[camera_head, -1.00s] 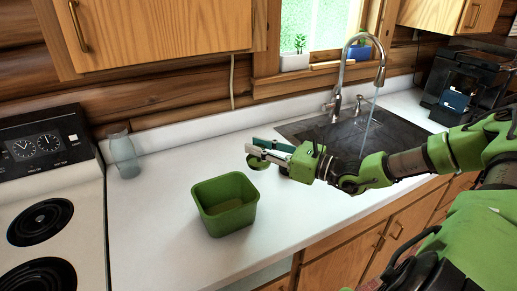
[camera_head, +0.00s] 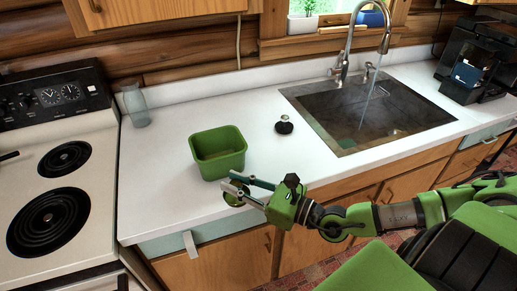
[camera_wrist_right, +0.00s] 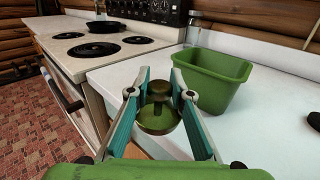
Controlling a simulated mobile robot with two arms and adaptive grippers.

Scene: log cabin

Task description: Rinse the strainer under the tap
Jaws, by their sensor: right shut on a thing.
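My right gripper (camera_head: 242,185) is shut on a small round strainer (camera_head: 234,195) near the counter's front edge, in front of the green bin. In the right wrist view, the strainer (camera_wrist_right: 158,119) is between the two fingers (camera_wrist_right: 158,92), greenish and shiny, with a knob on top. The finger pads flank it, and it looks clear of the bin. The tap (camera_head: 347,48) arches over the dark sink (camera_head: 375,115), with a thin stream of water (camera_head: 367,106) falling into the basin. My left gripper is not in view.
An open green bin (camera_head: 218,152) stands on the white counter (camera_head: 165,185). A small dark knobbed piece (camera_head: 284,126) lies between bin and sink. A glass bottle (camera_head: 136,106) stands beside the stove (camera_head: 25,155). A black appliance (camera_head: 470,75) is right of the sink.

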